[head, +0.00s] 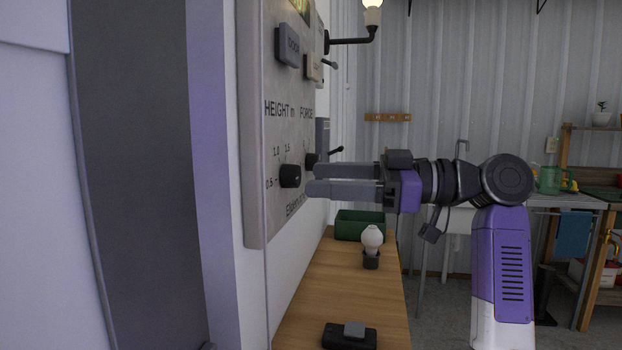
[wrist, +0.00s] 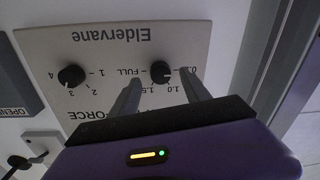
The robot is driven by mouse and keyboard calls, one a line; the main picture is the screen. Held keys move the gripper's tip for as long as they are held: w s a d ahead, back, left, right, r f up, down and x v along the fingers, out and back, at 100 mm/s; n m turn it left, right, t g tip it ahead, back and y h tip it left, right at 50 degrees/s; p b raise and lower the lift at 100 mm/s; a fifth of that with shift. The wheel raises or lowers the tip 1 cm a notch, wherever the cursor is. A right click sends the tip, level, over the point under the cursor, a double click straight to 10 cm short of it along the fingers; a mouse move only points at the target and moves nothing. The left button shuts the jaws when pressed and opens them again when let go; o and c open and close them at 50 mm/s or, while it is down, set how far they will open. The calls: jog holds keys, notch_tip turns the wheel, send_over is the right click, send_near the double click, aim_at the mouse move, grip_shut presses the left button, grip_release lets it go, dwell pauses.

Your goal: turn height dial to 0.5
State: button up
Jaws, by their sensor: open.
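The black height dial (head: 290,176) sits low on the grey control panel (head: 254,135), under the "HEIGHT m" label. In the wrist view the panel shows upside down, and the height dial (wrist: 161,71) has the marks 0.5, 1.0, 1.5 and FULL around it. Its exact setting is too small to read surely. My gripper (head: 313,179) is open and points at the panel from the right. In the wrist view its two fingers (wrist: 160,78) lie on either side of the height dial, with visible gaps. Contact cannot be confirmed.
The force dial (wrist: 71,75) is beside the height dial, and also shows in the head view (head: 311,161). Buttons (head: 288,45) sit higher on the panel. Below, a wooden bench (head: 300,297) holds a green bin (head: 359,225), a bulb (head: 372,239) and a black device (head: 349,337).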

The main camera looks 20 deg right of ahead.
jog(key=shift+v, duration=2.3)
jog(key=shift+d, duration=0.1)
